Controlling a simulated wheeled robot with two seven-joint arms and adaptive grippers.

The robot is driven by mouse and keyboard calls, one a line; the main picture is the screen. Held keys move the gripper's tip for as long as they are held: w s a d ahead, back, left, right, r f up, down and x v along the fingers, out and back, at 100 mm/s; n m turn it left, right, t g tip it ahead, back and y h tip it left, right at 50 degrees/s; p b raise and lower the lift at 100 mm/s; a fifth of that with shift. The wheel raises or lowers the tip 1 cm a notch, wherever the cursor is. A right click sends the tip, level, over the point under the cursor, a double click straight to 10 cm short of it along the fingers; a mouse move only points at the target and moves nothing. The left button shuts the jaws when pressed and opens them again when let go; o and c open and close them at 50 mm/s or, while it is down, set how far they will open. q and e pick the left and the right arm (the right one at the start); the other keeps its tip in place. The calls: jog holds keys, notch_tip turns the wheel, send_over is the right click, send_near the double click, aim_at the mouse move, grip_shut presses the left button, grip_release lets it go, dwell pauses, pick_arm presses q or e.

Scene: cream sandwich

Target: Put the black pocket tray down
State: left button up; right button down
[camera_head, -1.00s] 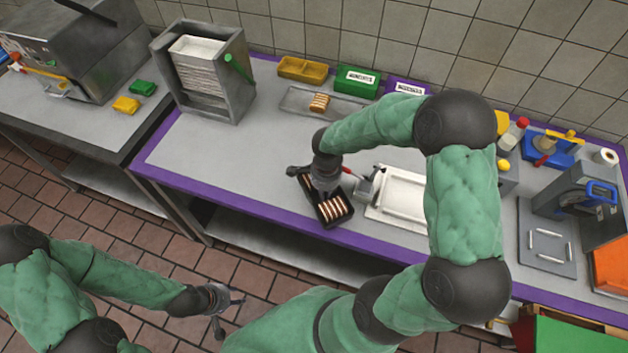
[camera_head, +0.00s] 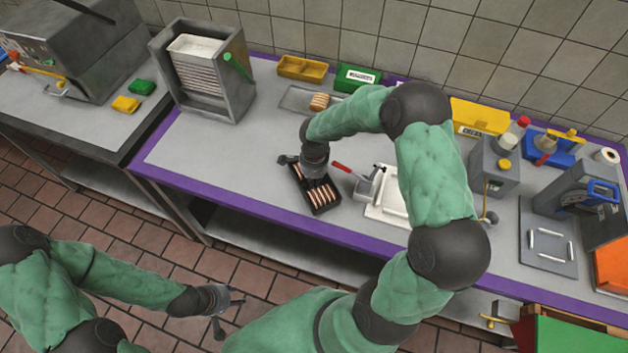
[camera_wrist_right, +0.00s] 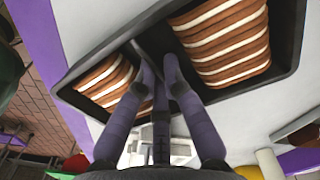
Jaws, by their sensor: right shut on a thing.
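The black pocket tray (camera_head: 333,207) holds cream sandwiches (camera_head: 319,195) in its pockets. In the head view it is at the front middle of the counter, tilted in the picture, left of the white tray. My right gripper (camera_head: 313,176) is above it and shut on it. In the right wrist view the fingers (camera_wrist_right: 160,75) meet at the divider between two pockets of the tray (camera_wrist_right: 290,50), with striped sandwiches on both sides. I cannot tell whether the tray touches the counter. My left gripper (camera_head: 224,300) is low at the left, over the floor, away from the counter, with its fingers apart.
The counter (camera_head: 230,165) is clear to the left of the tray; its purple front edge (camera_head: 270,220) is close. A white tray (camera_head: 385,212) and a red-handled metal tool (camera_head: 364,187) lie just right. A metal tray (camera_head: 295,98) with a sandwich stands behind.

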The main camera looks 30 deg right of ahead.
jog(key=shift+r, duration=0.1)
jog(key=shift+f, duration=0.25)
jog(key=c, duration=1.3)
grip_release()
jog(key=shift+r, duration=0.1)
jog(key=shift+c, duration=0.2)
jog(key=shift+r, duration=0.1)
jog(key=shift+r, duration=0.3)
notch_tip(320, 180, up, 12)
jog(key=p, duration=0.1)
jog(key=shift+f+p, duration=0.25)
jog(key=shift+p, duration=0.1)
